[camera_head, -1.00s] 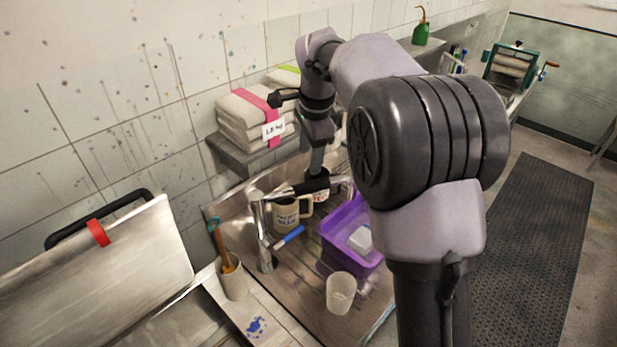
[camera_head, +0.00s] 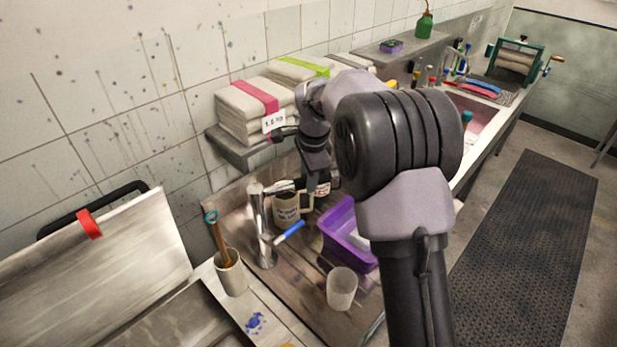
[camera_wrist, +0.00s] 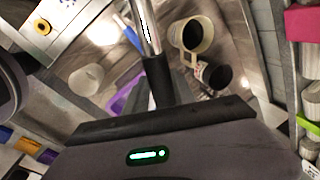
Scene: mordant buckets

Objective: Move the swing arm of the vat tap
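The vat tap's silver post (camera_head: 262,235) stands on the metal drainboard in the head view. Its swing arm (camera_head: 281,187) reaches right from the post top. In the wrist view the silver swing arm (camera_wrist: 146,28) runs down to a black sleeve (camera_wrist: 158,80) at the edge of my gripper. My gripper (camera_head: 316,186) hangs low over the far end of the swing arm, above the mugs. A blue-ended lever (camera_head: 290,232) sticks out beside the post.
Two mugs, one cream (camera_head: 286,209), stand close under the arm; both show in the wrist view. A purple tub (camera_head: 336,238) and a translucent beaker (camera_head: 341,288) are to the right. A brush cup (camera_head: 231,273) stands left. Folded cloth (camera_head: 247,110) lies on a shelf behind.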

